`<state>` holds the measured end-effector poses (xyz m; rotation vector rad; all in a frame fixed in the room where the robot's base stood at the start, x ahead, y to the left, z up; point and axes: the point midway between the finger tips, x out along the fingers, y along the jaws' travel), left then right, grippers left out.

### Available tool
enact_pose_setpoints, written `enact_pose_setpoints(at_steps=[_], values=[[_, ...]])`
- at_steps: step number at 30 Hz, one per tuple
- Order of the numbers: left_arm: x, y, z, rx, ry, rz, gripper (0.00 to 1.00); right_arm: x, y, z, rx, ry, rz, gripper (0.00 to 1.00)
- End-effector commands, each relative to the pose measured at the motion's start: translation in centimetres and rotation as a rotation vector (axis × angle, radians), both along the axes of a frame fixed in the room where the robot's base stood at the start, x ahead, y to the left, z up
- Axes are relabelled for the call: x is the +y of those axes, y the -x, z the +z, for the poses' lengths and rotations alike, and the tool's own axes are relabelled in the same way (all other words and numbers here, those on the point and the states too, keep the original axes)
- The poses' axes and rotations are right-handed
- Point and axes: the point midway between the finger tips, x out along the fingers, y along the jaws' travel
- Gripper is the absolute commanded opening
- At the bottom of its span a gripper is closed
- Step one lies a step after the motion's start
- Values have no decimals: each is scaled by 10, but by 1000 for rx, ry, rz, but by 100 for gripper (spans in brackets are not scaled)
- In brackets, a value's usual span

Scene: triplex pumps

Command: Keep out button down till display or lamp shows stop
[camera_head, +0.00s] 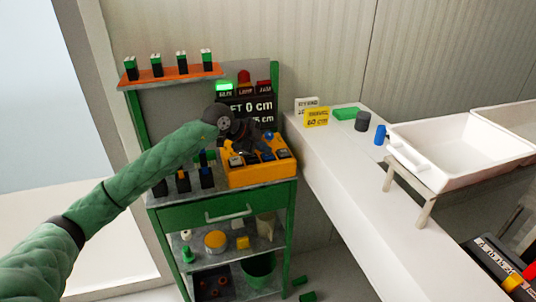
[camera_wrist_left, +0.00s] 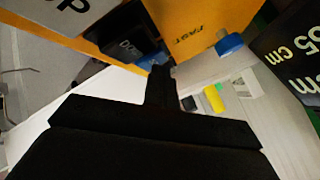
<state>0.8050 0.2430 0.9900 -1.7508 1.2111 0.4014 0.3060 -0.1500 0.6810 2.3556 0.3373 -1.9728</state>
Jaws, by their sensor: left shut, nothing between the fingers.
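My left gripper (camera_head: 254,140) is shut and empty over the box. In the left wrist view its fingertips (camera_wrist_left: 160,72) are close to a dark button (camera_wrist_left: 126,45); I cannot tell whether they touch. My right gripper is out of view.
An orange shelf (camera_head: 172,75) with several green-and-black pieces is at the upper left. A blue knob (camera_wrist_left: 230,44) stands near the "FAST" lettering on the box.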

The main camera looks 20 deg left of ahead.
Motion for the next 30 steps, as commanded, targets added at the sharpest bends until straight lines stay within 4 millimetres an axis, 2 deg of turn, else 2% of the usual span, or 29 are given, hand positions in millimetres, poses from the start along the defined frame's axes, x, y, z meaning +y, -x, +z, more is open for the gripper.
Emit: enact_pose_setpoints(at_steps=[11, 24, 30], values=[[0, 0, 0, 1, 0, -1, 0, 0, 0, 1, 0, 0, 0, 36], [0, 0, 18, 0, 0, 0, 0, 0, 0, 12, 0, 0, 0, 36], [0, 0, 18, 0, 0, 0, 0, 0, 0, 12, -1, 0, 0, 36]])
